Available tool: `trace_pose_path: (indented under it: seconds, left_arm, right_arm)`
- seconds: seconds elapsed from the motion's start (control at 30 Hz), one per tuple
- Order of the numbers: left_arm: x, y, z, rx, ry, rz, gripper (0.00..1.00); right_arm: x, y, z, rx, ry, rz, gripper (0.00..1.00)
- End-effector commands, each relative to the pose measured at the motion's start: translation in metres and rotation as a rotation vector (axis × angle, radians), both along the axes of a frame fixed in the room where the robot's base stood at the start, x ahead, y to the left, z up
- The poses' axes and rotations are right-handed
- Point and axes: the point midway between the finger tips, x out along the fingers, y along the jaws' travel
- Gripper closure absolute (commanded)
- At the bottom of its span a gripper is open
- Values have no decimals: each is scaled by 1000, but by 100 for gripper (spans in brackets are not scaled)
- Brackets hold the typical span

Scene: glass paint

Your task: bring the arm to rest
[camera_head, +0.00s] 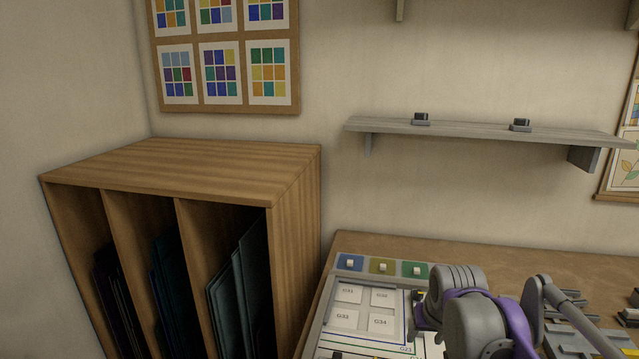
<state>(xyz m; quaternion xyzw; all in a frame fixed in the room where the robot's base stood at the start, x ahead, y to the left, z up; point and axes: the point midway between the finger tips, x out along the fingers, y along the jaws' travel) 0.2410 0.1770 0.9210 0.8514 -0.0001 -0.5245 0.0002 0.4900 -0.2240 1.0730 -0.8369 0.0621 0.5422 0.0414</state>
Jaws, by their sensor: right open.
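My right arm, grey with purple bands, reaches in at the bottom right over the workbench. My right gripper (430,318) is at its left end, beside a tray (333,290) with white tiles marked G31 and other labels. The gripper is open; its fingertips are partly hidden by the arm, and I see nothing held in it. My left gripper is out of view.
A wooden rack (235,160) with upright dark glass sheets (240,285) stands left of the workbench (440,250). A wall shelf (480,130) holds two small dark items. Grey fixtures (590,340) lie right of my arm. Colour charts hang on the wall.

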Motion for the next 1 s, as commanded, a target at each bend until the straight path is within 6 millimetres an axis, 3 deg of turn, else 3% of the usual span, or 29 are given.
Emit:
trace_pose_path:
  seconds: [0.03,0.17,0.3,0.5,0.7,1.0]
  left_arm:
    - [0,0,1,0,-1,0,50]
    - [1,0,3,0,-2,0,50]
    - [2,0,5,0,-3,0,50]
    - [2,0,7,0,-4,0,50]
    - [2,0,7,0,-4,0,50]
    - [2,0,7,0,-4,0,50]
  right_arm:
    - [-27,8,-7,0,-4,16,43]
    - [-89,22,-34,-2,-16,54,43]
    - [-155,35,-72,-3,-30,93,43]
    - [-223,45,-124,-5,-44,134,43]
    - [-247,48,-145,-6,-49,149,43]
    - [-247,48,-146,-6,-50,149,43]
